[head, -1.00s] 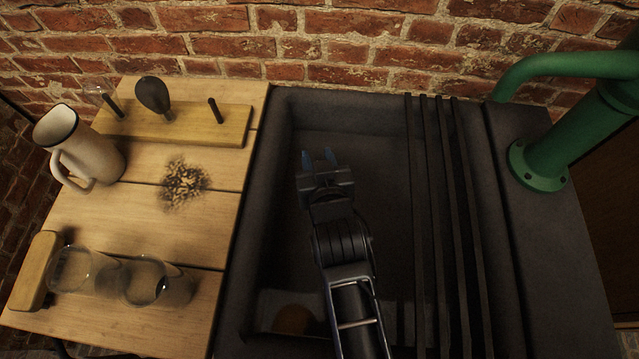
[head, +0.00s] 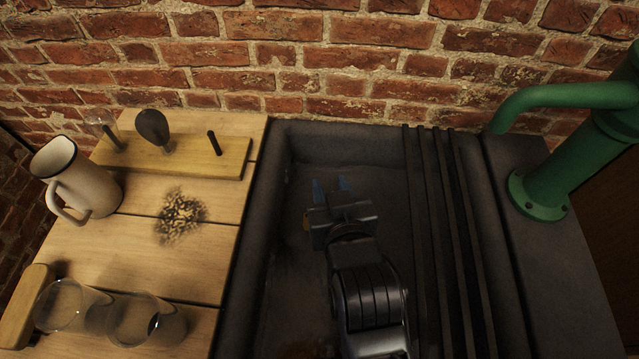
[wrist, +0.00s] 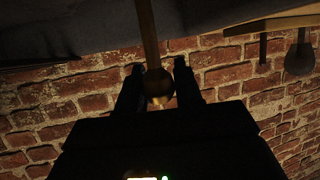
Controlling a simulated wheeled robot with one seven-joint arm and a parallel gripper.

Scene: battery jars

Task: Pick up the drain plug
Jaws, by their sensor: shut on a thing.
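My gripper (head: 332,186) is over the dark sink (head: 262,250), its bluish fingertips pointing toward the brick wall. In the wrist view my gripper (wrist: 157,85) is shut on a round brown knob with a thin brown stem, which I take for the drain plug (wrist: 158,83). The stem runs from the knob to the top of the picture. In the head view only a small orange-brown bit shows at the gripper's left side; the rest is hidden. The drain opening cannot be made out.
Dark bars (head: 440,230) line the sink's right side, with a green tap (head: 545,190) beyond. On the wooden top at left are a white jug (head: 88,185), glass jars (head: 140,322) and a pegged board (head: 185,158). The brick wall (head: 330,60) stands behind.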

